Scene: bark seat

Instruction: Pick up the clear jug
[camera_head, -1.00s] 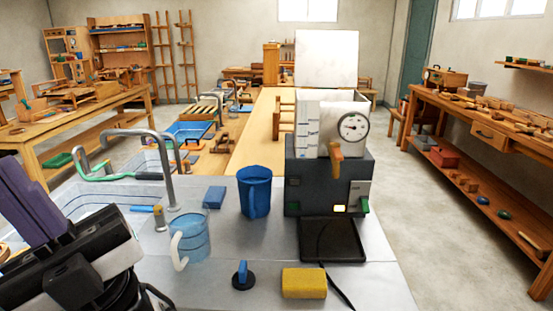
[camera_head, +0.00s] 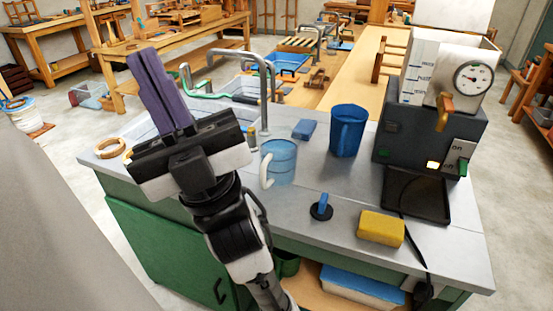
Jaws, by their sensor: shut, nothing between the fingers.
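The clear jug (camera_head: 281,162) stands upright on the grey counter. It is see-through with a bluish tint, and its white handle faces front left. My gripper (camera_head: 146,54) is to the left of the jug, raised above the counter's left part, with its purple fingers pointing up and away from me. The fingers are together and hold nothing. My gripper is apart from the jug, and nothing covers the jug.
A blue block (camera_head: 304,129), a blue-handled black stopper (camera_head: 322,207), a yellow sponge (camera_head: 381,229) and a dark machine (camera_head: 424,130) are also on the counter (camera_head: 350,187).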

